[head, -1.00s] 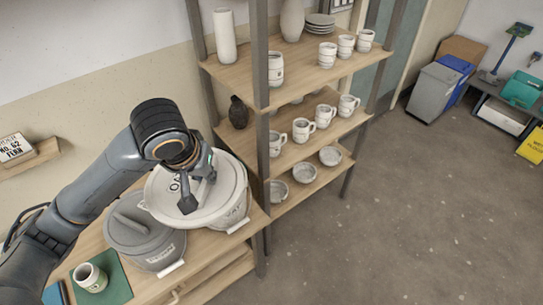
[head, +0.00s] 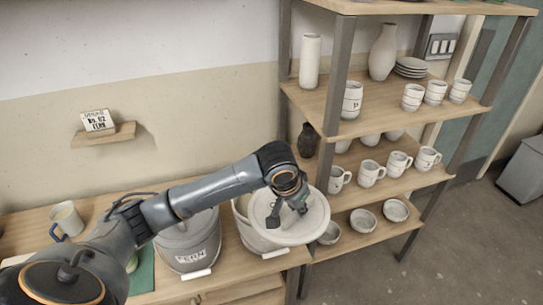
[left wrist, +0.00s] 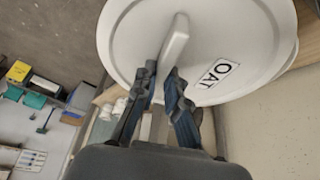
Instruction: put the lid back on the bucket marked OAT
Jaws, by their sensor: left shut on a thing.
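My left gripper (head: 287,205) is shut on the bar handle of a round pale lid (head: 312,222). The left wrist view shows the lid (left wrist: 130,40) with the word OAT and the gripper (left wrist: 163,72) at its handle. In the head view, the lid is at a pale bucket (head: 243,226) on the bench, shifted to the right so the bucket's left rim shows. The lid hides most of that bucket, including its label. I cannot tell whether they touch. My right gripper is not in view.
A grey lidded bucket (head: 195,240) marked FERN stands just left of the pale bucket. A shelf rack (head: 345,100) with mugs, bowls and vases stands close on the right. A mug (head: 66,219) and a green mat (head: 143,272) are farther left on the bench.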

